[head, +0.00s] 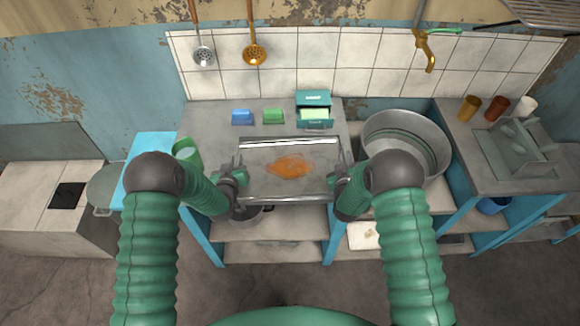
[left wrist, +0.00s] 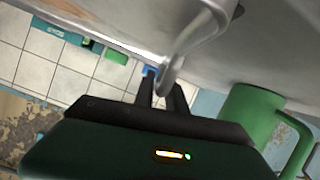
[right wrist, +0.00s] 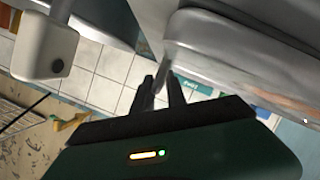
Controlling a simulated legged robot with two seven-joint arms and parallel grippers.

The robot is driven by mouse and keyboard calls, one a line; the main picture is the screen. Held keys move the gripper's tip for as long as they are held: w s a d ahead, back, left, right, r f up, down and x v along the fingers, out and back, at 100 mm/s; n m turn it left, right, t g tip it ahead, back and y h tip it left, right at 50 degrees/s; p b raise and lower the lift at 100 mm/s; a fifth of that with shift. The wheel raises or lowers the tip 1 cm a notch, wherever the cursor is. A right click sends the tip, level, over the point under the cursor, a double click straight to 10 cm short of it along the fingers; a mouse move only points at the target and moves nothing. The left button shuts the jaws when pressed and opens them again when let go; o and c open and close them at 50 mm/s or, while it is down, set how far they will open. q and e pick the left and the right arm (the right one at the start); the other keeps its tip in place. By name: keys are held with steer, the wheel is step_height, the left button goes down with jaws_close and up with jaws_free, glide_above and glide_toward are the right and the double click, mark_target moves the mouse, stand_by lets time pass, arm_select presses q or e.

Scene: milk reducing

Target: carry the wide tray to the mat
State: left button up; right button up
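The wide grey metal tray (head: 262,190) spans the space between my two grippers at the front of the middle counter. An orange patch (head: 289,166) lies on it. My left gripper (head: 238,172) is at the tray's left end; the left wrist view shows its fingers closed around a metal handle (left wrist: 190,50). My right gripper (head: 340,172) is at the right end; the right wrist view shows its fingers around the other handle (right wrist: 172,58). Whether the tray touches the counter is unclear. I cannot clearly identify a mat; a light-blue flat surface (head: 146,146) lies left of the counter.
Blue (head: 242,117) and green (head: 273,116) blocks and an open teal box (head: 313,108) stand behind the tray. A green mug (head: 187,152) is near my left arm. A large metal tub (head: 405,130) is at right. Several cups stand farther right.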

arm_select(q)
steer(key=shift+o, duration=1.2)
steer(key=shift+r, duration=0.1)
arm_select(e)
steer(key=shift+o, duration=1.1)
steer(key=shift+r, duration=0.15)
arm_select(q)
steer(key=shift+r, duration=0.1)
steer(key=shift+s, duration=0.1)
arm_select(e)
steer(key=shift+r, duration=0.1)
arm_select(q)
steer(key=shift+s+d, duration=0.1)
arm_select(e)
steer(key=shift+s, duration=0.2)
steer(key=v, duration=1.1)
steer(key=shift+s+a, duration=0.1)
steer(key=shift+s, duration=0.2)
arm_select(q)
steer(key=v, duration=1.1)
steer(key=shift+s+r, duration=0.1)
steer(key=shift+s, duration=0.2)
